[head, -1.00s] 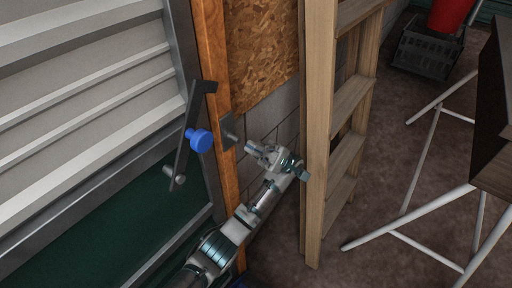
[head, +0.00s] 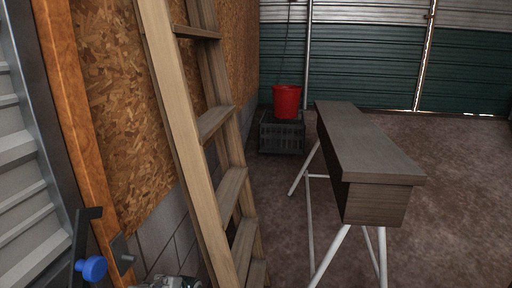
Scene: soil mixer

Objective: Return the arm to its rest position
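Part of one of my arms (head: 168,282) shows at the bottom edge of the head view, near the wall and left of the ladder's foot. Only a small piece of it is in frame, and its fingers cannot be made out. I cannot tell which arm it is. The dark door latch with a blue knob (head: 93,268) is at the lower left, left of the arm piece and apart from it. No other gripper shows.
A wooden ladder (head: 188,110) leans close on the right of the arm. A dark-topped bench (head: 362,145) on white legs stands to the right. A red bucket (head: 287,101) sits on a dark crate (head: 281,136) behind. Brown floor lies open at right.

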